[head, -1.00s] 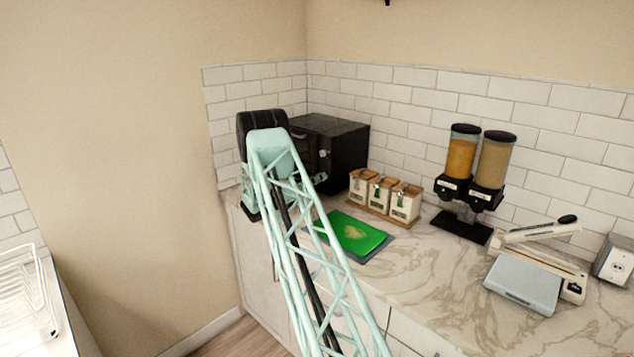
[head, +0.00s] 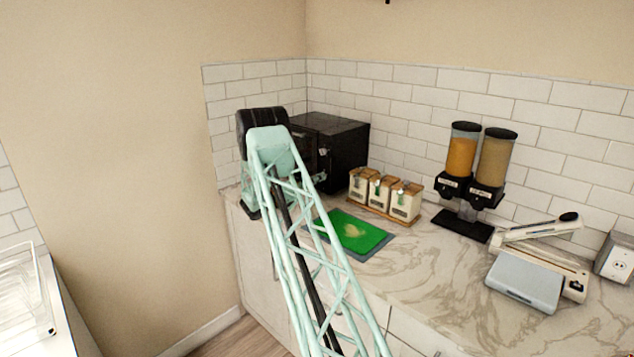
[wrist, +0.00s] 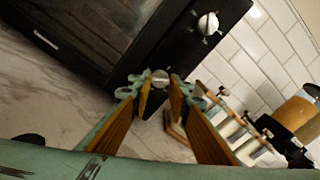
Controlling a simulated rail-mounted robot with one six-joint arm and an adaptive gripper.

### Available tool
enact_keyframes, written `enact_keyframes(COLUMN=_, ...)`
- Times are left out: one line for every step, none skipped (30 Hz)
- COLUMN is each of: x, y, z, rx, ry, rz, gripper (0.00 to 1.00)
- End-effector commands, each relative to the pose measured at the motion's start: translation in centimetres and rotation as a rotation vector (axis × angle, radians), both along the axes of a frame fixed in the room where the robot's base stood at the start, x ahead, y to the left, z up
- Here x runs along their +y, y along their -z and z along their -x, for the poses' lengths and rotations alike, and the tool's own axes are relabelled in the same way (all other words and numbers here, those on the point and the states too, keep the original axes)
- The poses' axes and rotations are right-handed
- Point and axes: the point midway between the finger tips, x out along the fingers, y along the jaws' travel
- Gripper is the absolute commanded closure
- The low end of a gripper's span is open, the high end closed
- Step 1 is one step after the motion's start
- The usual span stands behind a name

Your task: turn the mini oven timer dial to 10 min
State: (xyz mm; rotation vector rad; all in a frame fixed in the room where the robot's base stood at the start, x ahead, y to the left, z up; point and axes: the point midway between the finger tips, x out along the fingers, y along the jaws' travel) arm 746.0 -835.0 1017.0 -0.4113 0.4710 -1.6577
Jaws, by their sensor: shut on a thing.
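The black mini oven (head: 346,138) stands in the counter corner, partly hidden behind my arm in the head view. In the wrist view the oven (wrist: 85,38) fills the upper left, tilted in the picture. A silver dial (wrist: 207,23) on its front panel is free. A lower round dial (wrist: 159,76) sits between the tips of my gripper (wrist: 160,86), which is shut on it. Dial markings are too small to read, so its setting cannot be told. In the head view my gripper is mostly hidden by the arm.
Three canisters (head: 384,193) on a wooden tray stand right of the oven. A green cutting board (head: 352,232) lies in front. Cereal dispensers (head: 476,170) and a scale (head: 524,283) are farther right. The counter between is clear.

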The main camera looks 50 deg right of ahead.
Motion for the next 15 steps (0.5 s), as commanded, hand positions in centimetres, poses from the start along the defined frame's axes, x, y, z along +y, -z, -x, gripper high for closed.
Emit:
enact_keyframes(x=0.01, y=0.18, z=0.01, rx=-0.013, ry=0.0, rz=0.002, gripper=0.93)
enact_keyframes(x=0.01, y=0.17, z=0.01, rx=-0.02, ry=0.0, rz=0.003, gripper=0.93)
enact_keyframes(x=0.01, y=0.15, z=0.01, rx=-0.026, ry=0.0, rz=0.004, gripper=0.93)
enact_keyframes(x=0.02, y=0.12, z=0.01, rx=-0.029, ry=0.001, rz=0.003, gripper=0.93)
enact_keyframes(x=0.02, y=0.11, z=0.02, rx=-0.03, ry=0.001, rz=0.003, gripper=0.93)
enact_keyframes(x=0.02, y=0.08, z=0.01, rx=-0.031, ry=0.001, rz=0.003, gripper=0.93)
enact_keyframes(x=0.02, y=0.08, z=0.01, rx=-0.03, ry=0.001, rz=0.003, gripper=0.93)
enact_keyframes(x=0.02, y=0.06, z=0.01, rx=-0.03, ry=0.001, rz=0.003, gripper=0.93)
enact_keyframes(x=0.02, y=0.06, z=0.01, rx=-0.03, ry=0.001, rz=0.003, gripper=0.93)
enact_keyframes(x=0.02, y=0.06, z=0.01, rx=-0.03, ry=0.001, rz=0.003, gripper=0.93)
enact_keyframes(x=0.02, y=0.06, z=0.01, rx=-0.03, ry=0.001, rz=0.003, gripper=0.93)
enact_keyframes(x=0.01, y=0.06, z=0.01, rx=-0.03, ry=0.001, rz=0.003, gripper=0.82)
enact_keyframes(x=0.01, y=0.06, z=0.01, rx=-0.03, ry=0.001, rz=0.003, gripper=0.79)
enact_keyframes(x=0.02, y=0.06, z=0.01, rx=-0.03, ry=0.001, rz=0.003, gripper=0.77)
enact_keyframes(x=0.02, y=0.05, z=0.01, rx=-0.03, ry=0.001, rz=0.003, gripper=0.73)
